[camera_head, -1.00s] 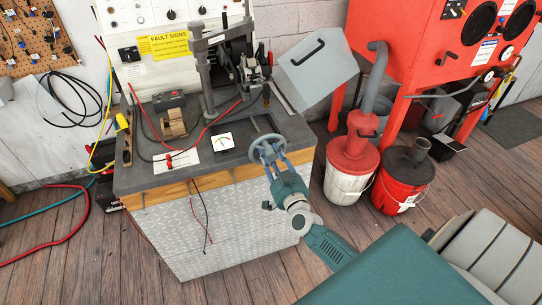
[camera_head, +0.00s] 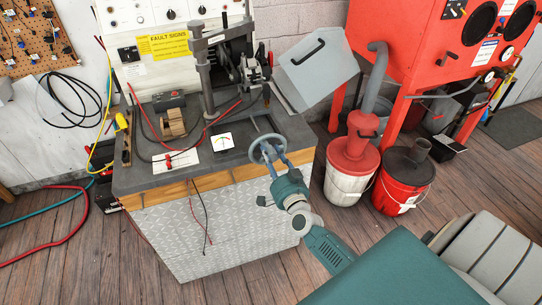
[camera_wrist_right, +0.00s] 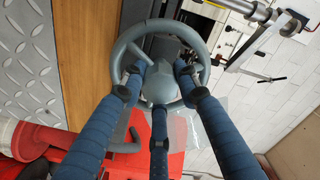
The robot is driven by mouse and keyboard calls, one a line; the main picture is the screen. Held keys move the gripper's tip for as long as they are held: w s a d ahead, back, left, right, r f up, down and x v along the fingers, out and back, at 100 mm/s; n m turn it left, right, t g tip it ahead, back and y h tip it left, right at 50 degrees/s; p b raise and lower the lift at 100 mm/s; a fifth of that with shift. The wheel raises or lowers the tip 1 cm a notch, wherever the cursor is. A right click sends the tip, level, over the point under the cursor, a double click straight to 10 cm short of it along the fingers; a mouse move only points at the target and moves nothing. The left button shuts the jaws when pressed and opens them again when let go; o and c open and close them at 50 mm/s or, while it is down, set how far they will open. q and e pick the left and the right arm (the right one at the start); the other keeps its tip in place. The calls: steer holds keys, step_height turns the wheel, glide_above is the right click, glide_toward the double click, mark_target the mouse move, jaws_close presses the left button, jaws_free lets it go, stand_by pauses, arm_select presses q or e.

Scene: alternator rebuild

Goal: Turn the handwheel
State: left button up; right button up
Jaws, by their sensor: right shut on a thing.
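The grey handwheel (camera_head: 267,148) sits at the front right edge of the workbench in the head view. It fills the upper middle of the right wrist view (camera_wrist_right: 122,42), with its rim and hub showing. My right gripper (camera_head: 280,164) reaches the wheel from the front and is shut on it. My left gripper is not in view.
The workbench (camera_head: 140,180) carries a meter (camera_head: 222,141), a press column (camera_head: 205,75) and loose red and black leads. A white bucket (camera_head: 347,183) and a red bucket (camera_head: 402,185) stand on the floor to the right.

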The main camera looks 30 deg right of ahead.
steer(key=o, duration=0.9)
steer(key=v, duration=1.2)
